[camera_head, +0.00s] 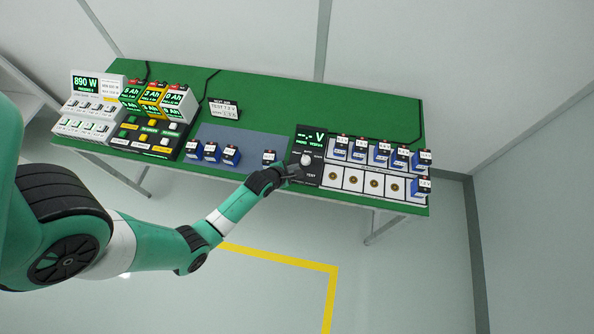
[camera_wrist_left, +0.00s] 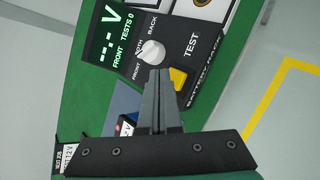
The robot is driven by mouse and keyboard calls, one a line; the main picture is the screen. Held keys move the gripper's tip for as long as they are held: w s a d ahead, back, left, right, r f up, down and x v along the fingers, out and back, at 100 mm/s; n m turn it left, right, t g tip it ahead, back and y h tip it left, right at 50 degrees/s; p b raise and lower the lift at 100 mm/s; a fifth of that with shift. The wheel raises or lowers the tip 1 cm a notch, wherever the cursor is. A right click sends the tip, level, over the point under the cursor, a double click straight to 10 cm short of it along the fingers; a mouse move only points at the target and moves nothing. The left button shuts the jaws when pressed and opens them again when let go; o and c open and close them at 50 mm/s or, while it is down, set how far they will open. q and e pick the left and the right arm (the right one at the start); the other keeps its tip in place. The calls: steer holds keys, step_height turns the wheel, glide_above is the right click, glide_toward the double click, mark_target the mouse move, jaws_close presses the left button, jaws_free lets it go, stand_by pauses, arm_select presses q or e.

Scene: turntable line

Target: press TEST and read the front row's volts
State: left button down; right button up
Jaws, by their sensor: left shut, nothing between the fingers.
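The black tester panel (camera_head: 312,139) stands right of the table's middle; it also shows in the left wrist view (camera_wrist_left: 204,36). Its green display (camera_wrist_left: 108,36) reads dashes with V, and "FRONT TESTS 0". The white selector knob (camera_wrist_left: 153,51) sits among the FRONT, BOTH and BACK labels; I cannot tell its exact pointing. The yellow button (camera_wrist_left: 180,79) is beside the TEST label. My left gripper (camera_head: 291,172) is shut and empty at the panel's near-left side. Its fingertips (camera_wrist_left: 158,76) appear close beside the button; contact is unclear. My right gripper is out of view.
The tester's back row (camera_head: 370,164) holds several blue batteries. Its front row has bare pads (camera_head: 353,180) and one battery (camera_head: 420,187) at the right end. More batteries stand on the blue-grey mat (camera_head: 240,137). A charger (camera_head: 92,106) and other devices stand at left.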

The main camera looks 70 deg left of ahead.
arm_select(q)
steer(key=shift+f, duration=0.1)
stand_by(0.7)
steer(key=shift+f+b, duration=0.35)
steer(key=shift+f+b, duration=0.35)
steer(key=shift+f, duration=0.1)
stand_by(0.5)
steer(key=shift+r, duration=0.1)
steer(key=shift+r+p, duration=0.8)
steer(key=shift+p, duration=0.05)
step_height(320, 180, up, 5)
steer(key=p, duration=0.5)
steer(key=shift+r, duration=0.1)
